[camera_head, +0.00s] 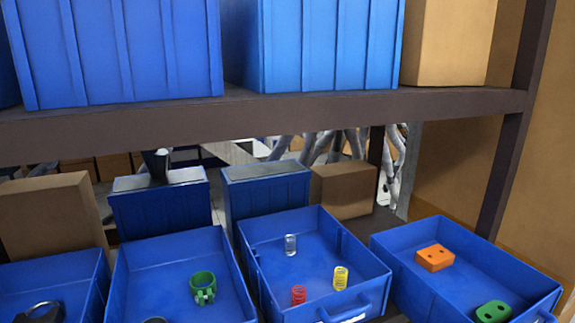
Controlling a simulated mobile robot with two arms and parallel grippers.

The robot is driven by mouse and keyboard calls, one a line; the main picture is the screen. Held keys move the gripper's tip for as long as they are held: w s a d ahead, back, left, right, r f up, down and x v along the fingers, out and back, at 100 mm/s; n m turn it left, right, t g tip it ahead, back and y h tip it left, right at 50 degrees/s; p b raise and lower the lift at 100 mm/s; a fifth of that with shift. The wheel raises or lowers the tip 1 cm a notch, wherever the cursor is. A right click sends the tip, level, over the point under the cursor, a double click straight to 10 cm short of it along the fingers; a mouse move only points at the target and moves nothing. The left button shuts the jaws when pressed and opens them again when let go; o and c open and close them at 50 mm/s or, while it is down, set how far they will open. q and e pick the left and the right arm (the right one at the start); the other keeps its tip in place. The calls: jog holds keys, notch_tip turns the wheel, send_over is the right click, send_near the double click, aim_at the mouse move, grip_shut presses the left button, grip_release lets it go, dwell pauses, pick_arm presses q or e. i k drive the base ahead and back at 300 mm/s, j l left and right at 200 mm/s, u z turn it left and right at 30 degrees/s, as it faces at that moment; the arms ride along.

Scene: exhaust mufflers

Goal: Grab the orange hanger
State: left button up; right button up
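The orange hanger (435,257) is a small orange block with dark holes in its top face. It lies in the far left part of the right-hand blue bin (528,277). A green block of similar form (493,311) lies in the same bin, nearer to me and to the right. Nothing covers the orange hanger. Neither of my grippers shows in the head view.
A blue bin left of it (330,222) holds a clear, a red (298,295) and a yellow spring (340,278). Another bin holds a green clamp (203,287). A dark shelf beam (270,113) with large blue crates crosses above the bins. A post (508,165) stands at right.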

aim_at(434, 258)
jog(key=l+z, duration=0.1)
jog(key=z, duration=0.3)
jog(key=l+z, duration=0.1)
jog(key=z, duration=0.35)
jog(key=l+z, duration=0.1)
jog(key=z, duration=0.3)
jog(key=u, duration=0.3)
jog(key=i+l+u, duration=0.15)
jog(key=u, duration=0.15)
jog(key=i+l+u, duration=0.1)
jog(key=l+u, duration=0.55)
jog(key=i, duration=0.05)
